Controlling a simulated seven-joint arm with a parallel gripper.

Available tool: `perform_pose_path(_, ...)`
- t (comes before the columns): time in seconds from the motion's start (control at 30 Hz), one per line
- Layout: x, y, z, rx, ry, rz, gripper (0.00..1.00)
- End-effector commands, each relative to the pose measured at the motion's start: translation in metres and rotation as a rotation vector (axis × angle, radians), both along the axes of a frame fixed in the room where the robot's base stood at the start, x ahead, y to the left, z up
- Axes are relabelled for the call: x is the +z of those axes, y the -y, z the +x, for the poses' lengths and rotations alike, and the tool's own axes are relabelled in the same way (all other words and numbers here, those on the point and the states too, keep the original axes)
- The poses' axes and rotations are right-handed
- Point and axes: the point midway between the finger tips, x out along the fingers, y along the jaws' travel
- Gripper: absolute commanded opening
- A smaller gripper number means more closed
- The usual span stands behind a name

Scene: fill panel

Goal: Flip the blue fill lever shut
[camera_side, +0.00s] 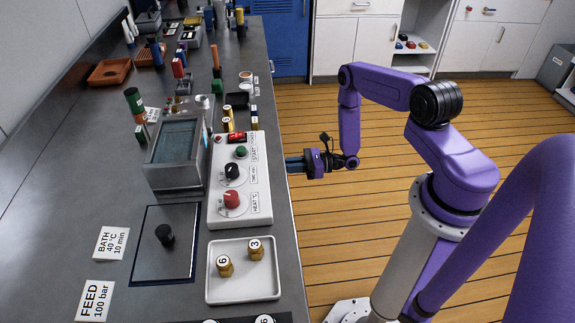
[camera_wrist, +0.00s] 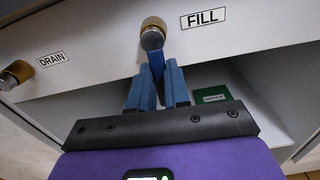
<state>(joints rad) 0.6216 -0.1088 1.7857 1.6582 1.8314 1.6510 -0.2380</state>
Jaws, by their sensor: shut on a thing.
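In the wrist view, the blue fill lever (camera_wrist: 155,59) hangs down from a brass-collared valve (camera_wrist: 153,28) on the white front panel, left of the FILL label (camera_wrist: 203,18). My gripper (camera_wrist: 160,78) has blue fingers, which are closed around the lower part of the lever from below. The lever's lower end is hidden between the fingers. In the side view, my gripper (camera_side: 292,163) is at the front edge of the bench, beside the white control box. The lever is hidden from that side.
A DRAIN label (camera_wrist: 51,59) and a second brass valve (camera_wrist: 16,73) are on the panel at left. Below the panel is an open recess with a green labelled thing (camera_wrist: 211,95) inside. The bench top (camera_side: 60,200) carries a control box (camera_side: 258,205) and a white tray (camera_side: 213,296).

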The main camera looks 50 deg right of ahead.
Motion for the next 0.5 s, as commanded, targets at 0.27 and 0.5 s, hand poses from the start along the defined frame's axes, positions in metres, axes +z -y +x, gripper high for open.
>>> perform_pose_path(0.27,0.001,-0.005,-0.006,-0.002,-0.136,0.137,0.0)
perform_pose_path(0.5,0.004,-0.01,-0.011,-0.002,-0.296,0.298,0.0)
